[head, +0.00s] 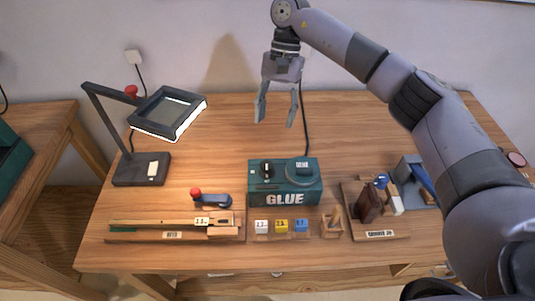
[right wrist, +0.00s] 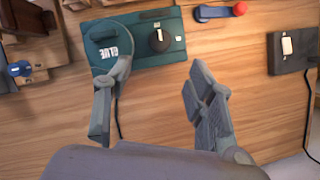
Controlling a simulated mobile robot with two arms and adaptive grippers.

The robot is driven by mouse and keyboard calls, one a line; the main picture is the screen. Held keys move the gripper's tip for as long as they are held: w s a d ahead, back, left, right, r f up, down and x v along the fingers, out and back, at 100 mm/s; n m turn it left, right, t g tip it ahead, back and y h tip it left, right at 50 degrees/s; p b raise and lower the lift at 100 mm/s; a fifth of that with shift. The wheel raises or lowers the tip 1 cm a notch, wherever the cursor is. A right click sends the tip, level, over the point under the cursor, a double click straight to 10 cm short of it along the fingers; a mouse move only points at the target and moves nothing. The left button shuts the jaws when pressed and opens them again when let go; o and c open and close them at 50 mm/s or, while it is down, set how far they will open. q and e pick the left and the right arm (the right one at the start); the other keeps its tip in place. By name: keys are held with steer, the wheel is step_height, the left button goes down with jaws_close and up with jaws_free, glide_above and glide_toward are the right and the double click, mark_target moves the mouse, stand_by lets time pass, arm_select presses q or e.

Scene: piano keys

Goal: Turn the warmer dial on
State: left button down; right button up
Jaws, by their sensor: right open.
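The warmer is a teal box (head: 285,186) marked GLUE, standing mid-table in the head view. It is also at the top of the right wrist view (right wrist: 140,55). Its dial (head: 266,169) is a round black knob with a pale mark, on the left of the top face. The dial (right wrist: 160,40) shows clearly in the right wrist view, apart from my fingers. A round lid-like part (head: 302,172) sits beside it. My right gripper (head: 276,115) is open and empty, pointing down above and behind the warmer. My left gripper is not in view.
A magnifier lamp (head: 152,168) stands at the left. Small marked blocks (head: 281,226) and a long wooden rack (head: 170,231) lie in front. A wooden stand with tools (head: 380,225) is at the right. A cord (head: 305,120) runs behind the warmer. The table behind it is mostly bare.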

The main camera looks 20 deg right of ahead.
mark_target(267, 164)
steer(key=p+x, duration=0.3)
steer(key=x, duration=0.8)
steer(key=shift+f, duration=0.2)
steer(key=shift+s+a+f, duration=0.1)
steer(key=shift+a+f, duration=0.1)
steer(key=shift+f, duration=0.35)
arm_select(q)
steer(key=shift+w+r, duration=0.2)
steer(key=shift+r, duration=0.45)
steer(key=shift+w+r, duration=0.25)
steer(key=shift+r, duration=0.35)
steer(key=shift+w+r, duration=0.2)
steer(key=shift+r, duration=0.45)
arm_select(e)
steer(key=c, duration=1.1)
steer(key=shift+c, duration=0.2)
